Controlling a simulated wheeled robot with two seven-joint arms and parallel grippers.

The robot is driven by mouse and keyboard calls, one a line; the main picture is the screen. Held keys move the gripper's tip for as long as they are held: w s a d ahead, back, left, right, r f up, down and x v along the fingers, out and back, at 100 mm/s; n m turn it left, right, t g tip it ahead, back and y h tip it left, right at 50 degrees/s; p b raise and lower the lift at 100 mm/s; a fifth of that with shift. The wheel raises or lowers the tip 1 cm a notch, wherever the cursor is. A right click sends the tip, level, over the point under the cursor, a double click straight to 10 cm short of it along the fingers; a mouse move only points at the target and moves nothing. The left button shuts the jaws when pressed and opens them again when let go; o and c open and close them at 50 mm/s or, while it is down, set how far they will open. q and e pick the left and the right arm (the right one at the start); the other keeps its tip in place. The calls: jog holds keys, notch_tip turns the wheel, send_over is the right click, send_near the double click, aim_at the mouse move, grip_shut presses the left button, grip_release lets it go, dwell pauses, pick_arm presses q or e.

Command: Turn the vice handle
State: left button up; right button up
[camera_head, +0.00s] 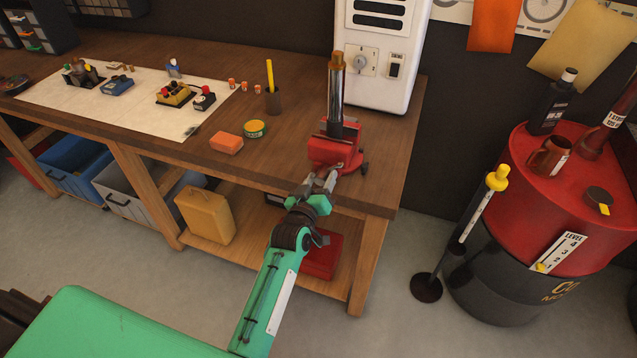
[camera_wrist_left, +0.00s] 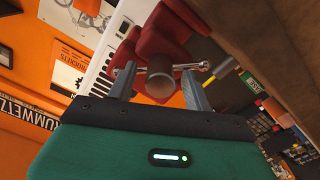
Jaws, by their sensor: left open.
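The red vice (camera_head: 336,150) sits at the right front corner of the wooden workbench, with an upright metal cylinder (camera_head: 336,95) in its jaws. My left gripper (camera_head: 321,182) is at the bench's front edge, just in front of the vice. In the left wrist view the red vice (camera_wrist_left: 165,42) is ahead of the fingers. The silver vice handle (camera_wrist_left: 190,68) is a thin bar with a round knob, crossing behind the round screw end. My left gripper (camera_wrist_left: 158,85) is open, its fingers on either side of the screw end. Contact with the handle cannot be told. My right gripper is not in view.
A white cabinet (camera_head: 378,50) stands behind the vice. A red drum (camera_head: 560,190) and a stand (camera_head: 462,235) are to the right, with floor between.

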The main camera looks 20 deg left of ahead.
pick_arm(q)
jog(key=shift+s+f, duration=0.2)
jog(key=shift+s, duration=0.35)
jog(key=s+b, duration=0.3)
jog(key=s, duration=0.9)
jog(key=shift+s+a+r+b, duration=0.2)
jog(key=shift+s+a+b, duration=0.05)
jog(key=shift+s+b, duration=0.1)
